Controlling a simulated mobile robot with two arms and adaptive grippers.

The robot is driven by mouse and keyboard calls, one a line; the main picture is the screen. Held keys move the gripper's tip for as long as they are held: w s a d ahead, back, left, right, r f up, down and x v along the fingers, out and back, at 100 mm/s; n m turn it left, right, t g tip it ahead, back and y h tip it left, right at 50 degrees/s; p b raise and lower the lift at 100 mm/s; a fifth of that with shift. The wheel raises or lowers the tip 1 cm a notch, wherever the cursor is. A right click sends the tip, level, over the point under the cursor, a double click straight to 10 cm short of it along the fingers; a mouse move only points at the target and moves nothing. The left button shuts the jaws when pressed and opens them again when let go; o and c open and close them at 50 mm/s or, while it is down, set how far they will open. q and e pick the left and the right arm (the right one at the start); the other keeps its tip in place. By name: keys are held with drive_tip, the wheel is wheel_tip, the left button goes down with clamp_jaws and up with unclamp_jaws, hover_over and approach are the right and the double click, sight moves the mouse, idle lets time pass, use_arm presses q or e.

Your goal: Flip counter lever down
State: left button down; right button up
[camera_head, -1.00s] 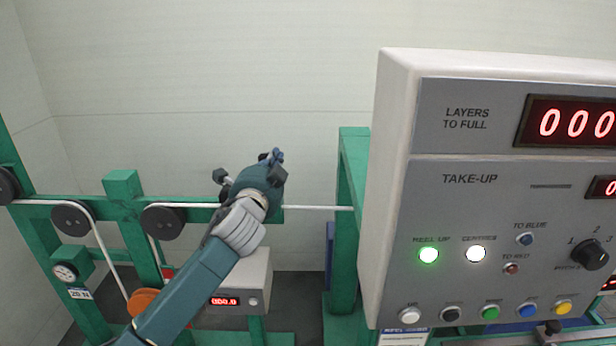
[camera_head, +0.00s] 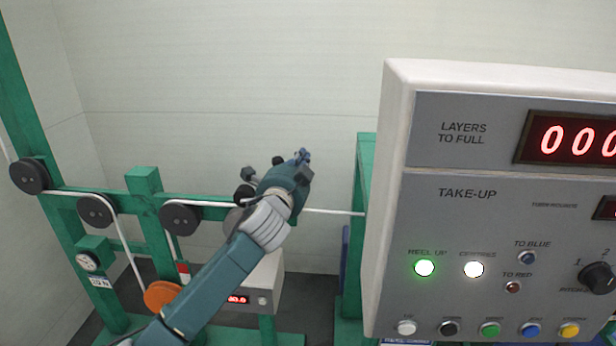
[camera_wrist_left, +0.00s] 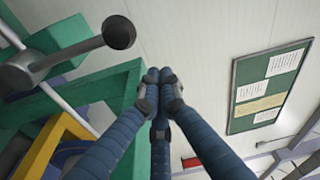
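A lever with a dark ball knob (camera_wrist_left: 118,32) shows at the upper left of the left wrist view, its arm running to a round hub (camera_wrist_left: 18,72). In the head view a dark knob (camera_head: 247,173), apparently the same one, stands just left of my left gripper (camera_head: 302,157). My left gripper's fingers are together at the tips in the wrist view (camera_wrist_left: 160,76), with nothing seen between them. They are apart from the knob, to its right. The counter box (camera_head: 264,290) with a small red display is below, partly hidden by my left arm. My right gripper is not in view.
A white cable (camera_head: 335,211) runs behind my gripper to a green post (camera_head: 366,180). Pulleys (camera_head: 96,210) and a green frame (camera_head: 143,180) are at left. The large take-up panel (camera_head: 470,220) stands at right. Open space lies above the gripper.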

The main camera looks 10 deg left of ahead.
use_arm(q)
drive_tip(key=s+a+b, duration=0.1)
drive_tip(key=s+b, duration=0.1)
drive_tip(key=s, duration=0.7)
drive_tip(key=shift+s+b, duration=0.3)
drive_tip(key=shift+s, duration=0.1)
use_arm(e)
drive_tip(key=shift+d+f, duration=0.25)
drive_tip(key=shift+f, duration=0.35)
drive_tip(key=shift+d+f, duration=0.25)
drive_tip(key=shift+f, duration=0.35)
use_arm(q)
drive_tip(key=shift+f, duration=0.1)
